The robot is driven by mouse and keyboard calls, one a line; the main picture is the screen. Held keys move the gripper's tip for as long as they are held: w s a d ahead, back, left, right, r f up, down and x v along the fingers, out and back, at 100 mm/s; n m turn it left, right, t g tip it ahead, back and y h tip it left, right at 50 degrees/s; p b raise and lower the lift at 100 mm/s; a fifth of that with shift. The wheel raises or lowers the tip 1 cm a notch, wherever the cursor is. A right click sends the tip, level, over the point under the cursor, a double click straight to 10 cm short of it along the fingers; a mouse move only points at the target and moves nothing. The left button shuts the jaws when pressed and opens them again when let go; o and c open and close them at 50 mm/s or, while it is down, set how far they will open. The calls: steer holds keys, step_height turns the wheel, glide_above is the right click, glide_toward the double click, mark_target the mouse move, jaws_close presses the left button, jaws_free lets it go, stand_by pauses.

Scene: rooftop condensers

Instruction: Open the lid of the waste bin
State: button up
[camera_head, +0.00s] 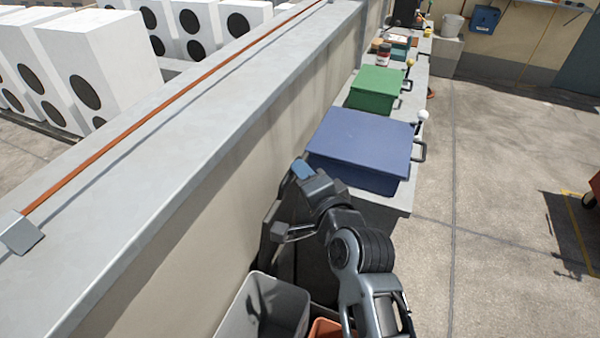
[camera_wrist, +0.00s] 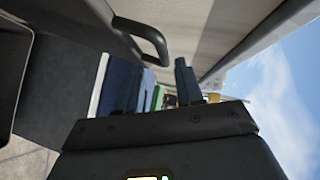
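The waste bin (camera_head: 235,308) is a grey open-topped box at the bottom of the head view, beside the wall. Its mouth shows from above. A dark panel, seemingly its lid (camera_head: 268,232), stands roughly upright at its far side, with a handle (camera_head: 292,233) sticking out. In the wrist view the handle (camera_wrist: 147,38) shows as a dark loop on a grey panel. My gripper (camera_head: 303,169) is above and right of the panel, apart from the handle. In the wrist view its finger (camera_wrist: 187,80) shows with nothing visible held; the finger gap is hidden.
An orange container (camera_head: 325,328) is right of the bin, partly behind my arm. A blue lidded box (camera_head: 362,140) and a green one (camera_head: 376,88) stand on a bench beyond. A parapet wall (camera_head: 215,160) runs along the left. Open floor (camera_head: 500,200) lies right.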

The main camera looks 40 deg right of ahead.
steer(key=v, duration=0.4)
steer(key=shift+s+a+r+b, duration=0.1)
steer(key=shift+s+b, duration=0.25)
